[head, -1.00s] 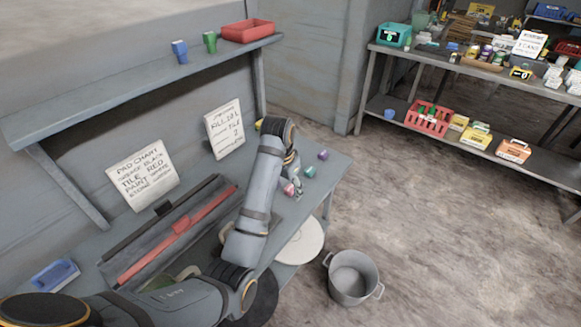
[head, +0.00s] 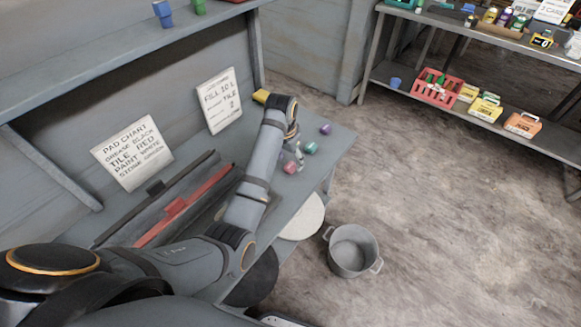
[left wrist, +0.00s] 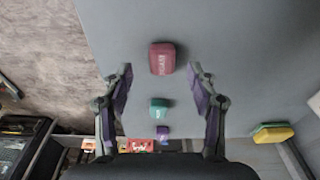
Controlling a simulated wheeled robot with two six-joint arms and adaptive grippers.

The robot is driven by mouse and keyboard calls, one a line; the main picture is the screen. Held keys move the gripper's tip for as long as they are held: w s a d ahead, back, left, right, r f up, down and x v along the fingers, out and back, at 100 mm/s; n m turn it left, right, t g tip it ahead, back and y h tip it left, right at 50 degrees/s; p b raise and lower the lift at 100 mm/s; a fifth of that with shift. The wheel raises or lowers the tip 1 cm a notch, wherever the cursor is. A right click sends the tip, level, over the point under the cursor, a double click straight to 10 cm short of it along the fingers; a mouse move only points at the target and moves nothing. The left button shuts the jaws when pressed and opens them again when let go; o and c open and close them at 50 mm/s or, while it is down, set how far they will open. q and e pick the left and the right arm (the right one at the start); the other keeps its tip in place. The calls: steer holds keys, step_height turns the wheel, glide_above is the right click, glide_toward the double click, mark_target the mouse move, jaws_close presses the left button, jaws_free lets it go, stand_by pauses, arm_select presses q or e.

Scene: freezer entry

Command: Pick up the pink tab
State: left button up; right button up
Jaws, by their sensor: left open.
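The pink tab (head: 290,167) is a small rounded block on the grey bench top, near its right end. In the left wrist view the pink tab (left wrist: 162,58) shows reddish-pink with pale lettering, ahead of and between the spread fingertips. My left gripper (left wrist: 159,68) is open and empty, with a finger on each side of the tab's line. In the head view my left gripper (head: 298,155) is small and partly hidden by its own arm, close beside the tab. I cannot tell its height above the bench. My right gripper is in neither view.
A teal tab (head: 310,148) and a purple tab (head: 326,129) lie beyond the pink one. A yellow-green block (left wrist: 272,132) lies to one side. A red-edged long tool (head: 185,205) lies on the bench. A metal pot (head: 353,250) stands on the floor.

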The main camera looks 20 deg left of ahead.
mark_target(290, 166)
arm_select(q)
steer(key=f, duration=0.2)
steer(key=w+f, duration=0.1)
steer(key=shift+f, duration=0.4)
steer(key=shift+s, duration=0.15)
steer(key=c, duration=1.1)
